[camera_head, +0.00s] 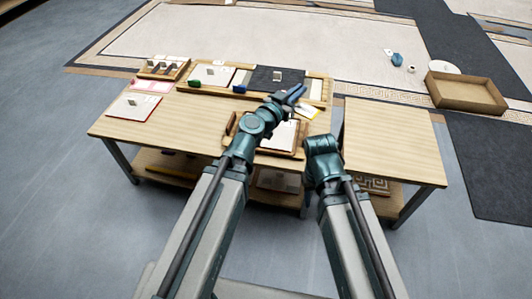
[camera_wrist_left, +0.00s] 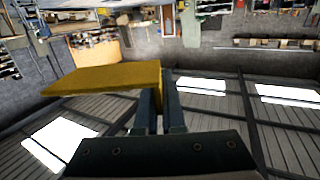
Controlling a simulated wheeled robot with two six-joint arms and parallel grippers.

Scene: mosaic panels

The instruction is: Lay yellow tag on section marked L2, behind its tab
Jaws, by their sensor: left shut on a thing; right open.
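My left gripper (camera_head: 294,95) is shut on the yellow tag, held above the right part of the long wooden tray (camera_head: 327,90). In the left wrist view the yellow tag (camera_wrist_left: 105,78) is a flat slab sticking out to the left from the closed fingers (camera_wrist_left: 158,105). The tray holds a white section (camera_head: 203,77), a dark section (camera_head: 262,80) and a pale strip at the right. Small white tabs (camera_head: 278,76) stand on the sections; their marks are too small to read, so I cannot tell which is L2. My right gripper's fingers do not show.
A smaller tray (camera_head: 160,68) and white cards (camera_head: 133,107) lie at the table's left. Another wooden tray (camera_head: 292,151) is partly behind my arms. A second table (camera_head: 395,140) stands right, with an open box (camera_head: 466,94) beyond. The table's middle left is clear.

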